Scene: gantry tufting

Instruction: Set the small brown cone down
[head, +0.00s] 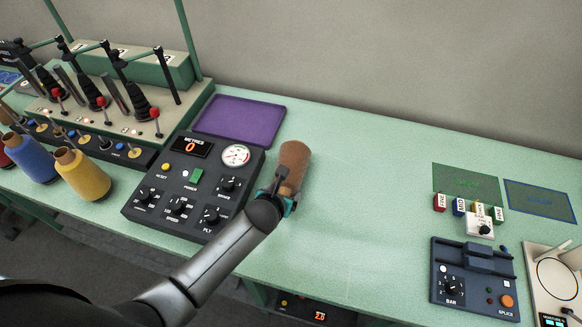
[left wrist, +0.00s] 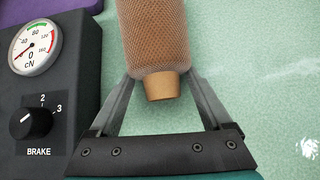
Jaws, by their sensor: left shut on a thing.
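The small brown cone (head: 295,158) is in my left gripper (head: 284,182), just right of the dark control box. In the left wrist view the brown cone (left wrist: 155,40) has a mesh-like textured body and a tan core end that points toward the gripper. The fingers of my left gripper (left wrist: 160,88) are on either side of the cone near its core end. The cone is over the green table; whether it touches the table I cannot tell. My right gripper is not in view.
The control box (head: 190,190) with dials stands left of the cone. A purple tray (head: 240,121) lies behind the box. Blue (head: 33,160) and yellow (head: 82,175) cones stand at the left. A splicer (head: 472,278) is at the right. The table's middle (head: 365,200) is clear.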

